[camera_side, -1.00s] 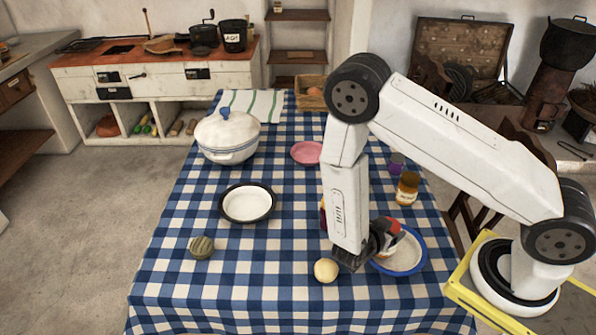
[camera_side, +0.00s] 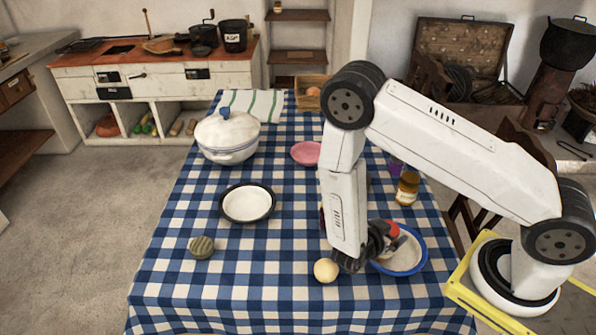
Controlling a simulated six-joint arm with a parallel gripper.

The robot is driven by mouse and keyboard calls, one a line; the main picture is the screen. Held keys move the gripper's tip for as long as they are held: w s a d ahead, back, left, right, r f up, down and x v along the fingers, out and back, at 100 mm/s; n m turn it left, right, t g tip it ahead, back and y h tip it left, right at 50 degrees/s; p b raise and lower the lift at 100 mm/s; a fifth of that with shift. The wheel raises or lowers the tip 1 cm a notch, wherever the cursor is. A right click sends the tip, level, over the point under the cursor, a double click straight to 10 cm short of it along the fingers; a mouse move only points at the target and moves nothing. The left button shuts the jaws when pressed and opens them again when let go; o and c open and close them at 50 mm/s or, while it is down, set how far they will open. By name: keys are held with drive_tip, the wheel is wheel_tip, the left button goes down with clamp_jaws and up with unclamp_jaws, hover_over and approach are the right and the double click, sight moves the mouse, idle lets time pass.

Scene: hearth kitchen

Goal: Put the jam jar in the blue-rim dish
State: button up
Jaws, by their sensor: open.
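The blue-rim dish (camera_side: 402,268) is white inside and stands at the table's right front, partly hidden by my gripper. My gripper (camera_side: 352,264) is open, low at the dish's left edge and just right of a pale round item (camera_side: 326,270). A red-topped item (camera_side: 392,229) shows behind my gripper, over the dish's back part. It is too covered to tell whether it is the jam jar or whether it rests in the dish. An amber jar (camera_side: 408,189) with a pale label stands upright behind the dish.
A dark-rimmed white plate (camera_side: 247,204) and a green striped round item (camera_side: 202,247) lie to the left. A white lidded pot (camera_side: 228,138), a pink dish (camera_side: 306,153) and a crate (camera_side: 311,100) stand farther back. A purple item (camera_side: 396,168) is partly hidden by my arm.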

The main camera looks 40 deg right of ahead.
drive_tip(key=shift+r, duration=0.2)
drive_tip(key=shift+r, duration=0.5)
drive_tip(key=v, duration=1.2)
drive_tip(key=shift+w+f, duration=0.1)
drive_tip(key=shift+f, duration=0.05)
drive_tip(key=w+a+r+n+t+y, duration=0.1)
drive_tip(key=w+r+n+t+y, duration=0.3)
drive_tip(key=w, duration=0.3)
drive_tip(key=w+a+r+n+t+y, duration=0.2)
drive_tip(key=w+n+t+y, duration=0.15)
drive_tip(key=w+y, duration=0.3)
drive_tip(key=s+d+r+n+g+y, duration=0.3)
drive_tip(key=s+d+r+n+g, duration=0.2)
drive_tip(key=s+n, duration=0.5)
drive_tip(key=shift+s+d+r, duration=0.6)
drive_tip(key=shift+s, duration=0.05)
